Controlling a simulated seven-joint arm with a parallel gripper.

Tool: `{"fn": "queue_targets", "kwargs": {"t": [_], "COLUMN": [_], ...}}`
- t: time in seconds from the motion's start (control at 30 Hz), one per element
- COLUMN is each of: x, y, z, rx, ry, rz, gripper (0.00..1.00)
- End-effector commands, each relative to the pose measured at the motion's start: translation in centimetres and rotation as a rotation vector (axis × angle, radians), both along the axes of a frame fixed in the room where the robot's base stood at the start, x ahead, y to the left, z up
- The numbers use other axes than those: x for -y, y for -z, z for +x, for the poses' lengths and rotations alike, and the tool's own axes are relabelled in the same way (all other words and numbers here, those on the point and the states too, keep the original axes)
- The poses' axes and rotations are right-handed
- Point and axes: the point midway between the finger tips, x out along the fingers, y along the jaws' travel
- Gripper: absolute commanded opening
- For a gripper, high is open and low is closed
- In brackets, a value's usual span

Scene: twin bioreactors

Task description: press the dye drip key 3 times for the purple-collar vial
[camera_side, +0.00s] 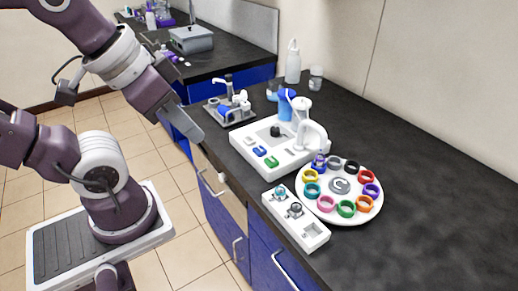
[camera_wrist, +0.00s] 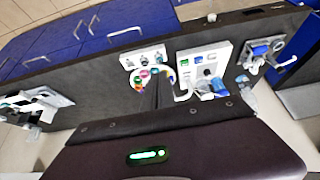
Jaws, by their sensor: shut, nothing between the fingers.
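A white dispenser station (camera_side: 292,146) stands on the dark counter with a curved white arm (camera_side: 315,133) and a dark knob (camera_side: 275,131). On its front are a grey key (camera_side: 250,140), a blue key (camera_side: 259,151) and a green key (camera_side: 271,161); their labels are too small to read. A round white carousel (camera_side: 340,207) beside it carries several coloured collars. The purple collar (camera_side: 371,190) is at its right edge. A small blue item (camera_side: 319,160) stands at the carousel's back rim near the arm. My gripper (camera_side: 194,130) is shut and empty, up and left of the station, touching nothing.
A white rack (camera_side: 296,219) with two small pieces stands in front of the carousel. Behind are a grey tray with a blue-and-white device (camera_side: 232,107), a blue bottle (camera_side: 285,104) and a white bottle (camera_side: 293,62). The right counter is clear.

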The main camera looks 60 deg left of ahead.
Motion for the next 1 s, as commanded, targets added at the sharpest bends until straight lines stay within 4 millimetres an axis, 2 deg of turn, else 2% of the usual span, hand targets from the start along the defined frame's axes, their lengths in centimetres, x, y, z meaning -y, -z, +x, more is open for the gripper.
{"fn": "queue_targets", "kwargs": {"t": [0.8, 0.87, 0.97, 1.0], "x": [-0.1, -0.5, -2.3, -3.5], "y": [0.0, -0.1, -0.3, -0.5], "z": [0.1, 0.5, 2.6, 3.8], "rx": [0.001, 0.007, 0.037, 0.055], "ry": [0.0, -0.005, -0.02, -0.024], "rz": [0.002, 0.019, 0.092, 0.137], "gripper": [0.0, 0.0, 0.0, 0.0]}}
